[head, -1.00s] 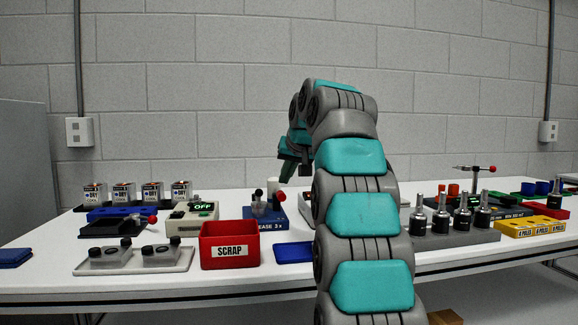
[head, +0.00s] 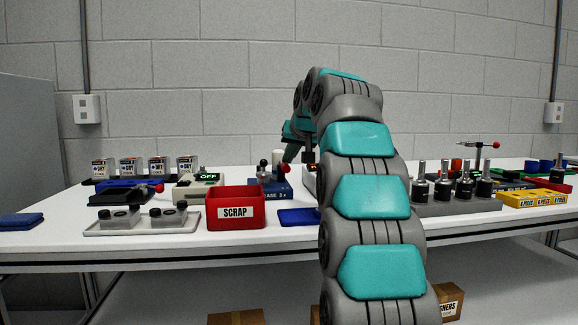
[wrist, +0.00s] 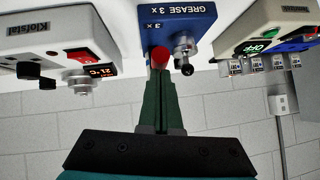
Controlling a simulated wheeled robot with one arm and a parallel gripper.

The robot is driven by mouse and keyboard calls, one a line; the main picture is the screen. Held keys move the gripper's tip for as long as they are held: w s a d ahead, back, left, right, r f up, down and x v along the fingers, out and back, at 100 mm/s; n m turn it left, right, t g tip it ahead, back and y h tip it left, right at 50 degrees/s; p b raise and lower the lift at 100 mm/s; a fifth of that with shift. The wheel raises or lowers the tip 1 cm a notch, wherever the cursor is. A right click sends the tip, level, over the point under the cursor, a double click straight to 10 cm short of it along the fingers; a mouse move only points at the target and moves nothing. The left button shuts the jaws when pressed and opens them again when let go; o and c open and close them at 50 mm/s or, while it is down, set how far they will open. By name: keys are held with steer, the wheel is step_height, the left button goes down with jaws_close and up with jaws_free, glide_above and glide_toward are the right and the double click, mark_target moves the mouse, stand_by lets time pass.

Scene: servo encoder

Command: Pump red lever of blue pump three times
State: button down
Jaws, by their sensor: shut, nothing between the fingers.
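The blue pump (head: 270,189) stands on the table behind the red scrap bin, with "GREASE 3x" on its front. In the wrist view the blue pump (wrist: 180,20) is at the top centre. Its red lever knob (wrist: 160,57) is right at my fingertips there; the knob also shows in the head view (head: 285,168). A metal fitting with a black ball (wrist: 186,58) sits beside the knob. My gripper (wrist: 159,76) is shut and empty, its tips at or just above the knob. I cannot tell whether they touch. The lever's shaft is mostly hidden.
A red scrap bin (head: 236,210) stands in front of the pump. A device with an "OFF" display (head: 197,187) is to its left. A white Klofstal unit (wrist: 45,40) with a temperature display is close on its other side. Several dark cylinders stand further right.

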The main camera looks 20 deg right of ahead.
mark_target(288, 169)
steer(key=shift+s+a+f+t+b, duration=0.15)
steer(key=shift+f+t+b, duration=0.25)
steer(key=shift+f+b, duration=0.65)
steer(key=shift+s+d+f+t+b, duration=0.1)
steer(key=shift+f+t+b, duration=0.35)
steer(key=shift+b, duration=1.1)
steer(key=shift+f+t+b, duration=0.2)
steer(key=shift+t+b, duration=0.15)
steer(key=shift+b, duration=0.5)
steer(key=shift+r, duration=0.15)
steer(key=s+r+p, duration=0.2)
steer(key=s+r, duration=0.6)
steer(key=s, duration=0.2)
steer(key=shift+s+a+r, duration=0.2)
steer(key=shift+a+r, duration=0.05)
steer(key=shift+a, duration=0.15)
